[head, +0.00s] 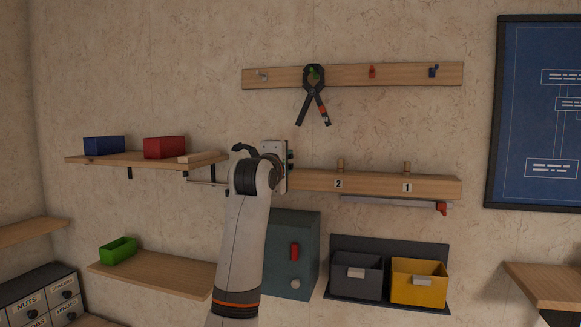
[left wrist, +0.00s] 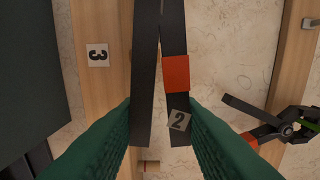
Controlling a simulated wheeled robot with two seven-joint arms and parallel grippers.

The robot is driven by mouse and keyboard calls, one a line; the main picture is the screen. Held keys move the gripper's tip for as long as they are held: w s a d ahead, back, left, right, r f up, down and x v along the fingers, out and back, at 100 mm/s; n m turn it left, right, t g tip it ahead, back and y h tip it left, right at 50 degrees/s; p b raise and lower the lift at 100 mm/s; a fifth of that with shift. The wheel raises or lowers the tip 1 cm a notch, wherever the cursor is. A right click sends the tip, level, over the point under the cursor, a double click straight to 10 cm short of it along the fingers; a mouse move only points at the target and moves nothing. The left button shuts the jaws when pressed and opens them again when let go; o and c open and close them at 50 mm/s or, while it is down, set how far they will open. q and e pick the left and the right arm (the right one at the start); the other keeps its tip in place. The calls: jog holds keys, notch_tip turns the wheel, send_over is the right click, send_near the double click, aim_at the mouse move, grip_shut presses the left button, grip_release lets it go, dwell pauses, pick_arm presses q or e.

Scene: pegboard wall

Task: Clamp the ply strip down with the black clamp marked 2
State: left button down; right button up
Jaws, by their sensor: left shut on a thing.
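My left gripper (left wrist: 160,110) is shut on the black clamp marked 2 (left wrist: 145,75), with its green fingers on both sides of the handles. One handle has an orange band and a white tag with a 2. In the head view, a dark curved part of the clamp (head: 243,149) shows left of my wrist, pointing at the left shelf; my arm hides the rest. A pale strip, seemingly the ply strip (head: 198,157), lies on the right end of that shelf (head: 110,160), apart from the clamp. My right gripper is not in view.
A blue bin (head: 104,146) and a red bin (head: 165,147) stand on the shelf. Another black clamp (head: 313,95) hangs from the upper rail (head: 420,75). The lower rail (head: 375,183) has pegs and number labels. A grey-green cabinet (head: 305,232) is below my wrist.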

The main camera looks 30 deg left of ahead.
pick_arm(q)
jog(key=shift+a+f, duration=0.1)
jog(key=shift+a, duration=0.3)
jog(key=shift+w+a+f, duration=0.1)
jog(key=shift+w+a, duration=0.05)
jog(key=shift+a, duration=0.9)
jog(key=shift+s+a, duration=0.35)
jog(key=shift+a, duration=0.1)
jog(key=shift+s+a, duration=0.15)
jog(key=shift+a, duration=0.85)
jog(key=shift+s+a, duration=0.2)
jog(key=shift+a, duration=0.6)
jog(key=shift+s+a, duration=0.2)
jog(key=shift+a, duration=0.6)
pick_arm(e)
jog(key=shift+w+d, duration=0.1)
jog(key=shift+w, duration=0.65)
